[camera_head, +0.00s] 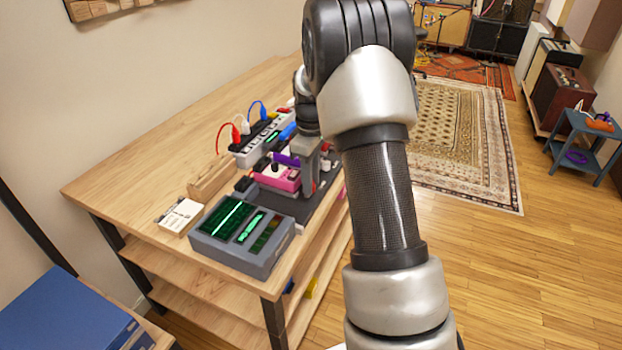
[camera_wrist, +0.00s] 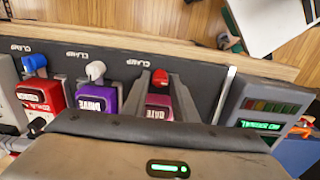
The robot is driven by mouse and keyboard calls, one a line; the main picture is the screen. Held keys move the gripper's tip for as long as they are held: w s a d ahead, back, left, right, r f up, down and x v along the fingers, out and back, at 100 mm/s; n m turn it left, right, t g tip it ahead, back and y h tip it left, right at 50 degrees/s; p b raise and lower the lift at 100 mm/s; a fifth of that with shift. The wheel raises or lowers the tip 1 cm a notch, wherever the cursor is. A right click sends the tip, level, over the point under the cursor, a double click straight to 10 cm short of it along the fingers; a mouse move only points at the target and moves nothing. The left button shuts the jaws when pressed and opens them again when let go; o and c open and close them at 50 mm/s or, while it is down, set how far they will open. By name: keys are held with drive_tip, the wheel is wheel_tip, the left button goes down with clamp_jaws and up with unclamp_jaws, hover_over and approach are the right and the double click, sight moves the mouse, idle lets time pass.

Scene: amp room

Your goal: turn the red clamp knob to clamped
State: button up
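The red clamp knob (camera_wrist: 160,76) shows in the wrist view at the front edge of a dark board, beyond a pink pedal (camera_wrist: 158,107). My gripper (camera_wrist: 162,82) reaches over that pedal with its two grey fingers apart, one on each side of the red knob. I cannot tell whether either finger touches it. In the head view my gripper (camera_head: 310,172) hangs down over the board (camera_head: 313,212) on the wooden bench, and the red knob is mostly hidden there by my arm.
A white knob (camera_wrist: 95,70) and a blue knob (camera_wrist: 34,62) stand along the same board edge, by purple and red pedals. "CLAMP" is printed near them. A grey box with green displays (camera_head: 241,235) sits close on the right in the wrist view. A power strip (camera_head: 262,138) stands behind.

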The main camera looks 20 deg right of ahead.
clamp_jaws()
drive_tip(key=shift+m, duration=0.3)
drive_tip(key=m+p, duration=0.2)
drive_tip(key=shift+r+m, duration=0.1)
drive_tip(key=shift+m, duration=0.2)
drive_tip(key=m+p, duration=0.1)
drive_tip(key=m, duration=0.3)
drive_tip(key=shift+m+p, duration=0.3)
drive_tip(key=shift+p, duration=0.05)
drive_tip(key=m+p, duration=0.1)
drive_tip(key=m, duration=0.4)
drive_tip(key=shift+p, duration=0.4)
drive_tip(key=m+p, duration=0.1)
drive_tip(key=m, duration=0.4)
